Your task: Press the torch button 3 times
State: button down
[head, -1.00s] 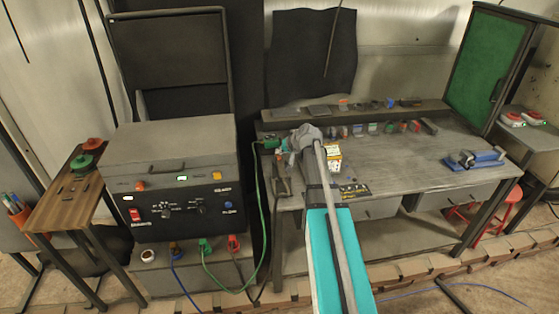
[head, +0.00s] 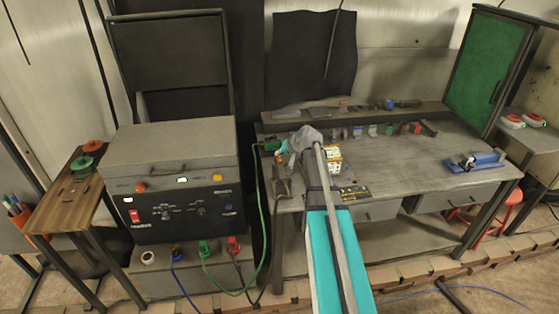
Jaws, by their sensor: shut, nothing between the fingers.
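My arm reaches from the bottom of the head view over the left end of the workbench. My gripper (head: 281,150) is at the far end of it, shut and empty, small and partly hidden by my wrist. A green fitting (head: 268,145) on a green cable is at the bench's left edge, just left of my gripper. It may belong to the torch; I cannot make out the torch's button. I cannot tell whether my gripper touches anything. A dark tool-like object (head: 282,187) lies on the bench just below my gripper.
A welding machine (head: 185,208) with coloured buttons stands left of the workbench (head: 410,165). A yellow-and-white box (head: 332,159) is close right of my wrist. A blue tool (head: 478,160) lies at the right. The middle of the bench is clear.

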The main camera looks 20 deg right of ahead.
aim_at(280, 161)
jog(key=shift+f, duration=0.1)
dwell(0.3)
jog(key=shift+f+b, duration=0.35)
jog(key=shift+b, duration=0.1)
jog(key=shift+f+b, duration=0.4)
jog(key=shift+b, duration=0.05)
dwell(0.9)
jog(key=shift+r, duration=0.2)
jog(key=shift+r+p, duration=0.65)
jog(key=shift+p, duration=0.25)
notch_tip(280, 161, up, 5)
jog(key=p, duration=0.5)
jog(key=shift+a, duration=0.1)
dwell(2.1)
